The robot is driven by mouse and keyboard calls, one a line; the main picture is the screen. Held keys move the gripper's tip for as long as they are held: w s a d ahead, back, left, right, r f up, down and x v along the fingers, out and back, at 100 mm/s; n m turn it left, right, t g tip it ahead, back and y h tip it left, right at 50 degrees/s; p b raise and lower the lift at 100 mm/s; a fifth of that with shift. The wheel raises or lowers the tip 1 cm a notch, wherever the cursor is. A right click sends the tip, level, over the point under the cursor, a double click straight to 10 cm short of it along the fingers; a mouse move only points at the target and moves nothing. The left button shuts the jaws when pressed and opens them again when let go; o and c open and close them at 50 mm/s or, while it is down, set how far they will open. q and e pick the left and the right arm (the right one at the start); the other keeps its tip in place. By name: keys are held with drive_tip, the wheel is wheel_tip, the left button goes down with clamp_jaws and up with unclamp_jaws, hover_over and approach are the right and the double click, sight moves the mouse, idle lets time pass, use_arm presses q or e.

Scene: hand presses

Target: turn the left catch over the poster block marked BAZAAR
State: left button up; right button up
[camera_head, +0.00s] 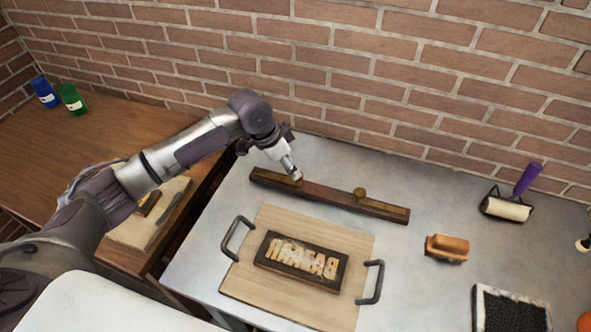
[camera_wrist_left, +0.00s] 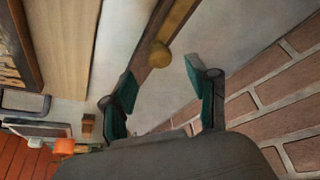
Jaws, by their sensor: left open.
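The poster block (camera_head: 300,262), dark-edged with raised pale letters reading BAZAAR in mirror image, lies on a pale wooden board (camera_head: 262,222) with two dark handles. Behind the board a dark wooden bar (camera_head: 330,197) carries two brass catches. The left catch (camera_head: 277,179) lies along the bar near its left end; its round knob (camera_wrist_left: 160,55) shows in the left wrist view. My left gripper (camera_head: 291,168) is at this catch. Its teal fingers (camera_wrist_left: 158,68) are open, one on each side of the knob. Contact cannot be told. The right catch (camera_head: 361,194) stands apart. My right gripper is not in view.
To the right on the grey table (camera_head: 430,215) are a wooden-handled tool (camera_head: 447,247), a roller with a purple handle (camera_head: 507,208) and a black pad (camera_head: 510,309). A brick wall (camera_head: 400,90) rises behind. Blue (camera_head: 45,92) and green (camera_head: 72,98) cans stand far left.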

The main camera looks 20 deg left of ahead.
use_arm(q)
drive_tip(key=x, duration=0.4)
drive_tip(key=shift+f, duration=0.2)
drive_tip(key=shift+w+d+f, duration=0.1)
drive_tip(key=shift+f, duration=0.1)
drive_tip(key=c, duration=0.8)
clamp_jaws()
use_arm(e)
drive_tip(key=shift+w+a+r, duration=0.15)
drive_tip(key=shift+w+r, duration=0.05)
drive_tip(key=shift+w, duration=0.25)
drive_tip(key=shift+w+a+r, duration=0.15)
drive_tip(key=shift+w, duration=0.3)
